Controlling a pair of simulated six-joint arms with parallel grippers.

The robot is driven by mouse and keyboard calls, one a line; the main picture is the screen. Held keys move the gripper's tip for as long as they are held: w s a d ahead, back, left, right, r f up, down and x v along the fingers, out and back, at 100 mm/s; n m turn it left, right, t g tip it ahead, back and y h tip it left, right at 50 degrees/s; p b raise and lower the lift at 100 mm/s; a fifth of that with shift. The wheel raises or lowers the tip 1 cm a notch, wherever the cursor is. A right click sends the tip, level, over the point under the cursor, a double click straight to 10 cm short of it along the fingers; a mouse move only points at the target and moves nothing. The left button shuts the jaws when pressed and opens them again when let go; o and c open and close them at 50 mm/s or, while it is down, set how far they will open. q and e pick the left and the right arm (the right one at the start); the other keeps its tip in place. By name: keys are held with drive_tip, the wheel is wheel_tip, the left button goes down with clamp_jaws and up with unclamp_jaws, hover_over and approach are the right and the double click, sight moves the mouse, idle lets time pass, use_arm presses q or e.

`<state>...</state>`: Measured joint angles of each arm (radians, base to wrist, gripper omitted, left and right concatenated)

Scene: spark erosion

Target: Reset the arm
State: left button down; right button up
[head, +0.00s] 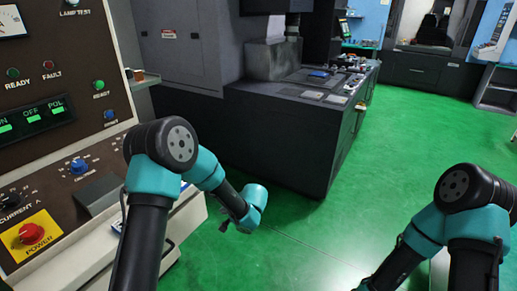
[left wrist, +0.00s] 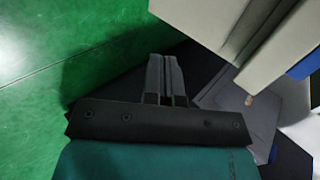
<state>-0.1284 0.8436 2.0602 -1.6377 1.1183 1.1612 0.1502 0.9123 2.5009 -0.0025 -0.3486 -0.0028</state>
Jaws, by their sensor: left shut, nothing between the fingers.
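My left arm comes in from the left in the head view, with a black link and teal joints. My left gripper (head: 243,222) hangs at its end above the green floor, small and partly hidden by the teal wrist. In the left wrist view the two grey fingers of my left gripper (left wrist: 165,60) lie together, shut and empty. My right arm shows at the lower right of the head view. Its gripper is out of the picture.
A brown control panel (head: 45,70) with a red power knob (head: 32,233) stands close at the left. A dark machine (head: 290,125) stands at the back middle. The green floor (head: 430,130) is open to the right. Pale edges (left wrist: 215,25) appear near the left fingers.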

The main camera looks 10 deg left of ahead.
use_arm(q)
drive_tip(key=s+f+n+g+h, duration=0.1)
drive_tip(key=s+f+h, duration=0.3)
drive_tip(key=s, duration=0.5)
drive_tip(key=s+d+f+n+g+h, duration=0.1)
drive_tip(key=s+f+n+h, duration=0.2)
drive_tip(key=s+f, duration=0.4)
drive_tip(key=s+f+n+h, duration=0.2)
drive_tip(key=s+f+h, duration=0.3)
drive_tip(key=s, duration=0.7)
drive_tip(key=shift+d+f+g+h, duration=0.15)
drive_tip(key=shift+f+g+h, duration=0.15)
drive_tip(key=shift+f+g, duration=0.15)
drive_tip(key=shift+s, duration=0.1)
